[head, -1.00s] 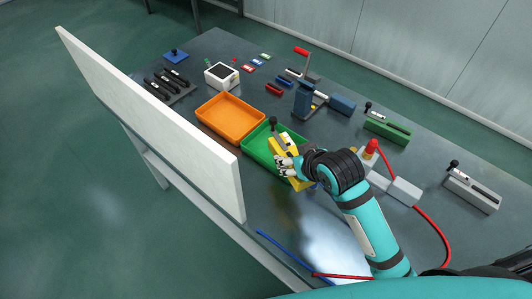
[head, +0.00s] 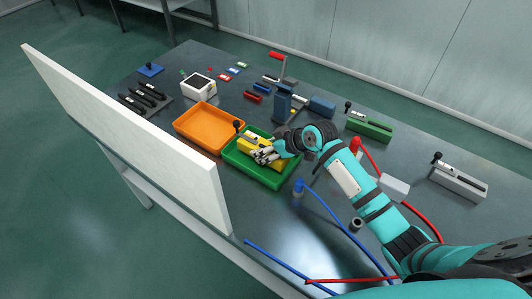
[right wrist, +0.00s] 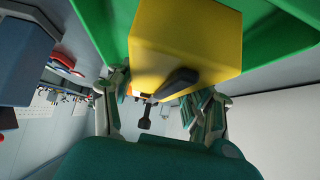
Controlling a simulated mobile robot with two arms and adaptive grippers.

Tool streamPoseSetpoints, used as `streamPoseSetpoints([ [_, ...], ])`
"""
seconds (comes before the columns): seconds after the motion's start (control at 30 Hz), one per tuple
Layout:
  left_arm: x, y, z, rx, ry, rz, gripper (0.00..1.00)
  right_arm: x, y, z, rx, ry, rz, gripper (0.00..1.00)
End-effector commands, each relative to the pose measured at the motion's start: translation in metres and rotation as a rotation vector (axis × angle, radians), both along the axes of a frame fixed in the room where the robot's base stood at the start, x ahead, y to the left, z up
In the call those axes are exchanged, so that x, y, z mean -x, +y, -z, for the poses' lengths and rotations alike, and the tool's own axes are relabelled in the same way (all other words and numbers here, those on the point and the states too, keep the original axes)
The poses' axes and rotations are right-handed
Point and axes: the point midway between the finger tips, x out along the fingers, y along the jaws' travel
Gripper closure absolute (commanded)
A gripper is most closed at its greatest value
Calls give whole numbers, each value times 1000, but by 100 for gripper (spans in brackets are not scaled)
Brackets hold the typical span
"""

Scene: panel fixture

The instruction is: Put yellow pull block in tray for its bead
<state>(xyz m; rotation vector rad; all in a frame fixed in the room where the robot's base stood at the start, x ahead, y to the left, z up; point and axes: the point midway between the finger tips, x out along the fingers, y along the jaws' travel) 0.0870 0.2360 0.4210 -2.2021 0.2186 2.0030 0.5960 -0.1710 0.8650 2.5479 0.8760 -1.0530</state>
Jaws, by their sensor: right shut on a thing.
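The yellow pull block (head: 250,148) has a black-knobbed handle (head: 237,125) and is held over or in the green tray (head: 270,184). My right gripper (head: 265,154) is shut on it. In the right wrist view the yellow block (right wrist: 190,35) fills the upper middle between the fingers, with the green tray (right wrist: 270,30) behind it. I cannot tell whether the block touches the tray floor. An orange tray (head: 188,114) lies just left of the green one. No bead can be made out. My left gripper is not in view.
A white panel (head: 120,130) stands along the left edge. A green block (head: 370,128) and grey block (head: 458,182) with similar knobs stand right. A blue upright block (head: 282,104) is behind the green tray. Blue (head: 342,222) and red (head: 400,205) cables lie near my arm.

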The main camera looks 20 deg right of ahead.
Motion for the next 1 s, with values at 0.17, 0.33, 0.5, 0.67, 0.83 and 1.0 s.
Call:
streamPoseSetpoints([
  [0.17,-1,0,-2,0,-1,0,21,0,0,22,-2,0,1,100],
  [0.33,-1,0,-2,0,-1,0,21,-1,0,23,-1,-2,1,100],
  [0.5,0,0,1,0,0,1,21,0,0,26,0,-1,1,100],
  [0.67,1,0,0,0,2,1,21,0,0,26,1,2,0,28],
  [0.83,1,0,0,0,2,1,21,0,0,26,1,2,0,24],
  [1.0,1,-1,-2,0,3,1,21,0,0,23,1,0,1,24],
])
